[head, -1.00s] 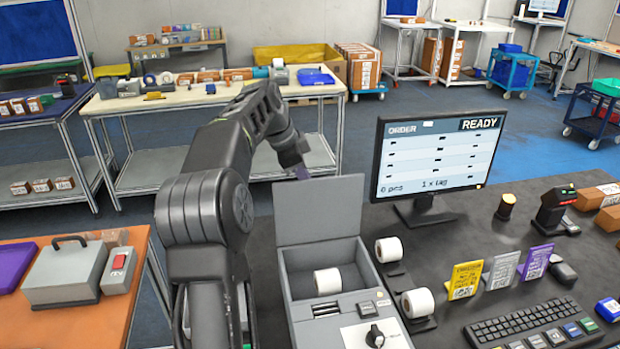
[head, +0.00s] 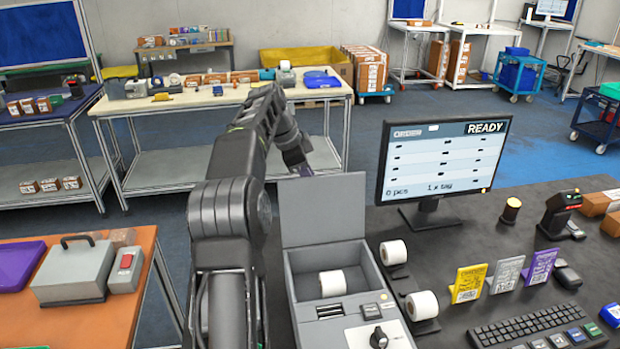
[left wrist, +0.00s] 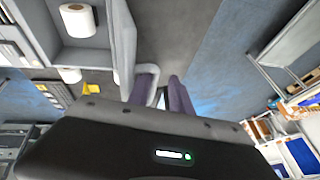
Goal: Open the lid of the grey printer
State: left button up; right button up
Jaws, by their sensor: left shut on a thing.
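The grey printer (head: 292,293) stands on the dark desk with its lid (head: 322,208) raised upright at the back. A white paper roll (head: 333,283) lies in its open bay and also shows in the left wrist view (left wrist: 76,20). My left gripper (head: 300,168) is behind the lid's top left corner, its tips partly hidden in the head view. In the left wrist view, its purple fingers (left wrist: 160,82) are closed around a light grey part at the lid (left wrist: 122,40), apparently its handle. My right gripper is in neither view.
Two paper rolls (head: 393,252) on holders stand right of the printer. A monitor (head: 442,165) reading READY stands behind them. An orange table (head: 130,318) with a grey case (head: 75,273) is at the left. Open floor lies behind the lid.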

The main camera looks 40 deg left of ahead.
pick_arm(q)
jog(key=shift+o, duration=1.4)
jog(key=shift+s+a+f, duration=0.25)
jog(key=shift+a+f, duration=0.2)
jog(key=shift+a, duration=0.05)
jog(key=shift+o, duration=0.2)
jog(key=shift+f, duration=0.1)
jog(key=w+v, duration=0.1)
jog(key=v, duration=0.5)
jog(key=s+a+b, duration=0.1)
jog(key=s+b, duration=0.2)
jog(key=s, duration=0.9)
